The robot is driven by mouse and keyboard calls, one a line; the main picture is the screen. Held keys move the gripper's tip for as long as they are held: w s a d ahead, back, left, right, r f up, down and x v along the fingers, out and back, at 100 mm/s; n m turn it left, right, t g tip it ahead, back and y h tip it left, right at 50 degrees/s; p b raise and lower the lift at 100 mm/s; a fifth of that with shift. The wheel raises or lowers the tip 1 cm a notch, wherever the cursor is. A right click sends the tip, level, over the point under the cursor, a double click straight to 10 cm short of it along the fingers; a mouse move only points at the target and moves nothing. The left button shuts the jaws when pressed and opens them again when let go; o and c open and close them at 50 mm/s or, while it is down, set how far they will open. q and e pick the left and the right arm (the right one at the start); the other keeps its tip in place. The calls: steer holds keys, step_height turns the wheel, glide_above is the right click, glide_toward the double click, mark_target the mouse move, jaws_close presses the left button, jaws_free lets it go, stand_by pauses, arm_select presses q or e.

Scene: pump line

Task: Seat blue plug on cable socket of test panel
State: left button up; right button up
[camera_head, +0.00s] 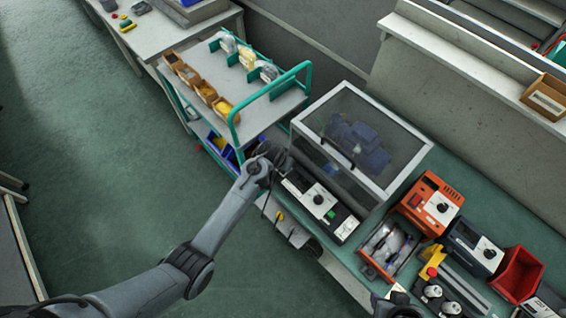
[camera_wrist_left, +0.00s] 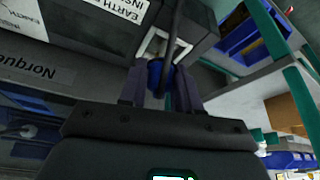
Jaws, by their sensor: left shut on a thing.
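My left gripper (camera_head: 275,158) is at the near left corner of the clear-topped cover, by the end of the test panel (camera_head: 318,200). In the left wrist view, its fingers (camera_wrist_left: 160,88) are shut on the blue plug (camera_wrist_left: 154,76). The plug is in front of a pale-rimmed square socket (camera_wrist_left: 152,46) on the panel's dark side. A dark cable (camera_wrist_left: 173,35) crosses part of the socket. I cannot tell whether the plug has entered it. The head view does not show the plug clearly. My right gripper's fingers are not seen.
The clear-topped cover (camera_head: 385,105) stands close beside the panel, with a blue machine inside. A green-railed trolley (camera_head: 235,120) with several orange bins is to the left. An orange tester (camera_head: 430,203) and a red bin (camera_head: 516,275) stand further right on the bench.

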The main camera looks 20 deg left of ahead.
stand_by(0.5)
arm_select(q)
steer(key=shift+f+p, duration=0.1)
steer(key=shift+p, duration=0.4)
stand_by(0.3)
steer(key=shift+f, duration=0.2)
stand_by(0.6)
steer(key=shift+f, duration=0.35)
stand_by(0.5)
